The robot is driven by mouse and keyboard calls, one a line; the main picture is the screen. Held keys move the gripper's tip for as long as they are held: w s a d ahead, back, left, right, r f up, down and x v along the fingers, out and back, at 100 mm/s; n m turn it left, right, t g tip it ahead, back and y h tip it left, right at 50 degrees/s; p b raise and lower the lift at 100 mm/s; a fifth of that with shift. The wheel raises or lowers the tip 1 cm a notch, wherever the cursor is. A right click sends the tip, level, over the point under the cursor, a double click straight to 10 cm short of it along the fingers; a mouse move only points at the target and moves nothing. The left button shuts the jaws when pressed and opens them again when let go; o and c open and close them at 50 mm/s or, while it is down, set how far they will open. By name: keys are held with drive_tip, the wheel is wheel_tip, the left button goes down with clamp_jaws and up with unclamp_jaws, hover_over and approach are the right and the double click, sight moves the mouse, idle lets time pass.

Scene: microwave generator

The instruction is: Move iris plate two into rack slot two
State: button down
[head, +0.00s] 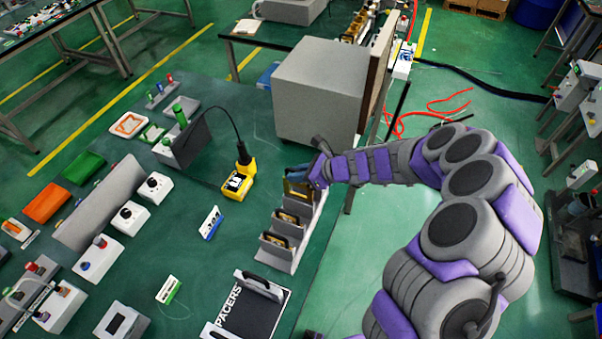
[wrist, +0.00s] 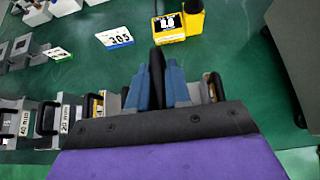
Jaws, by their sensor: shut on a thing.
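The grey rack (head: 292,262) stands at the table's right edge, with black-handled, brass-coloured plates in a row. A near plate (head: 276,240) and a middle plate (head: 288,217) sit in it. My gripper (head: 303,178) is at the rack's far end, its blue fingers (wrist: 160,84) shut on a dark plate handle (wrist: 157,68). That plate (head: 296,188) is partly hidden by the gripper, and I cannot tell if it is seated. In the wrist view, plates marked 20 mm (wrist: 66,118) and 40 mm (wrist: 24,121) stand to the left. I cannot tell which is iris plate two.
A large grey box (head: 318,92) stands just behind my gripper. A yellow meter (head: 238,182) and a blue-edged number card (head: 211,222) lie left of the rack. A black SPACERS tray (head: 262,305) is in front. Bare green table lies between card and rack.

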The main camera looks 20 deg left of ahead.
drive_tip(key=a, duration=0.2)
drive_tip(key=a+f, duration=0.1)
drive_tip(key=a, duration=0.1)
drive_tip(key=shift+a, duration=0.2)
drive_tip(key=d, duration=0.1)
drive_tip(key=d+r, duration=0.1)
drive_tip(key=d, duration=0.1)
drive_tip(key=shift+d, duration=0.1)
drive_tip(key=shift+a+f, duration=0.2)
drive_tip(key=shift+a, duration=0.35)
drive_tip(key=shift+a+f, duration=0.2)
drive_tip(key=shift+a, duration=0.35)
drive_tip(key=shift+d+r+p, duration=0.15)
drive_tip(key=shift+d+p, duration=0.05)
drive_tip(key=shift+d, duration=0.55)
drive_tip(key=shift+d+r+p, duration=0.15)
drive_tip(key=shift+d+p, duration=0.05)
drive_tip(key=shift+d, duration=0.55)
drive_tip(key=shift+x, duration=1.1)
drive_tip(key=shift+s+d+f+b, duration=0.1)
drive_tip(key=shift+d+b, duration=0.1)
drive_tip(key=shift+d, duration=0.2)
drive_tip(key=shift+d+f+b, duration=0.15)
drive_tip(key=shift+d+b, duration=0.05)
drive_tip(key=shift+d, duration=0.15)
drive_tip(key=shift+a+r, duration=0.1)
drive_tip(key=shift+r, duration=0.1)
drive_tip(key=shift+a+p, duration=0.5)
drive_tip(key=shift+d+r, duration=0.2)
drive_tip(key=shift+d, duration=0.3)
